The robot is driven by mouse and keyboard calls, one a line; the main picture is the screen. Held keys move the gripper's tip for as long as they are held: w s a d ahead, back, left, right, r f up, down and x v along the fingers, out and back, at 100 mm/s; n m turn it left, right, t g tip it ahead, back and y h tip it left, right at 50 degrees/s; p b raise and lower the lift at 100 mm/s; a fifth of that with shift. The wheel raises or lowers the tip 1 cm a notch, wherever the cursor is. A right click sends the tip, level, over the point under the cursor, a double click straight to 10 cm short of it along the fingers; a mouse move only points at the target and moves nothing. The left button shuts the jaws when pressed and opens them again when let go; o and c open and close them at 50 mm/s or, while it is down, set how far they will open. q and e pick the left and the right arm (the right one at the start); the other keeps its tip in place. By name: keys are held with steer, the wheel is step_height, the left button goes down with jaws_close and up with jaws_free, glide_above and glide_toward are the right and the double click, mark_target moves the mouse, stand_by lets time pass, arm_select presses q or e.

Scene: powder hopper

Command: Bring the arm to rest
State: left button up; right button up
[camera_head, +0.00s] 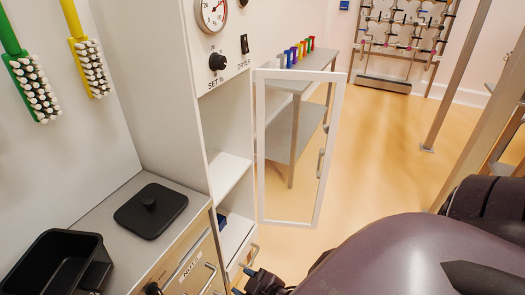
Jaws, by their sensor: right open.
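My right gripper (244,281) shows at the bottom edge, low in front of the cabinet's lower part and near a drawer handle (251,255). Its dark fingers are apart, and I see nothing between them. I cannot tell whether it touches the handle. My large purple-grey arm fills the bottom right and hides the floor there. My left gripper is not in view.
A white dryer cabinet (227,120) has a dial and knob. Its white-framed door (259,150) stands open. A black lid (151,209) and black bin (60,265) are on the left counter. Brushes hang above. The orange floor (375,150) beyond is clear.

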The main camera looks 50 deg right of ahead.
steer(key=s+d+f+m, duration=0.1)
steer(key=s+d+f+m+g, duration=0.1)
steer(key=s+d+m, duration=0.1)
steer(key=shift+s+d+f+m+h, duration=0.1)
steer(key=shift+f+m+h, duration=0.2)
steer(key=shift+f+h, duration=0.1)
